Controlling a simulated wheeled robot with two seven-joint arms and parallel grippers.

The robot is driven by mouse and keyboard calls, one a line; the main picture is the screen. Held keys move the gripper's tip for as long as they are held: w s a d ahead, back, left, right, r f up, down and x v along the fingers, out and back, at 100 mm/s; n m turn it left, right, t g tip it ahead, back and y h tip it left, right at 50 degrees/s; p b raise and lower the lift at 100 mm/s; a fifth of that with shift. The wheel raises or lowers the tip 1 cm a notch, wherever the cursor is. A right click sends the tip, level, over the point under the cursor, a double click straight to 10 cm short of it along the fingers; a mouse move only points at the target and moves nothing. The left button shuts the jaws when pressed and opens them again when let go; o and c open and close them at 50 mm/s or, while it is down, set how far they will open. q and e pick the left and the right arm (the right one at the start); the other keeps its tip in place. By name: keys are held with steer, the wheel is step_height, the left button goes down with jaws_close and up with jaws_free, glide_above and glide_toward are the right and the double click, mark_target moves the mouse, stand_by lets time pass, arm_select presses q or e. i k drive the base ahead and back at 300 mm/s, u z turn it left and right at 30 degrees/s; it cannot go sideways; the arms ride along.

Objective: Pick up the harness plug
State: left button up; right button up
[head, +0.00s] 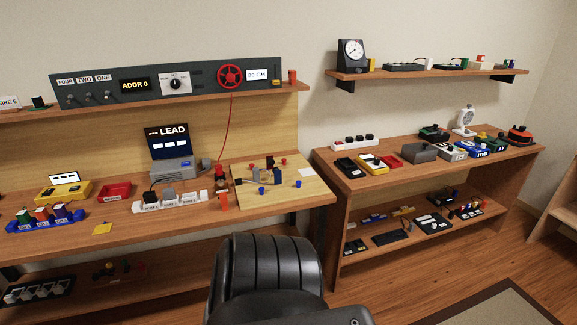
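I cannot pick out the harness plug for certain. A wooden board (302,196) lies at the right end of the left bench and carries several small red, blue and dark pegs or plugs, with a grey and black cluster (262,178) among them. A thin red cord (228,121) hangs from the panel above toward the board's back left. A white strip (170,203) with several labelled sockets lies left of the board, and an orange piece (224,201) stands between them.
A grey device with a "LEAD" screen (168,141) and a red tray (115,192) are on that bench. The right bench (350,181) holds several devices. Floor is open at the lower right.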

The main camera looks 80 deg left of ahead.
mark_target(256, 172)
steer(key=u, duration=0.35)
steer(key=i, duration=0.95)
steer(key=u, duration=1.55)
steer(key=i, duration=0.75)
steer(key=u, duration=0.75)
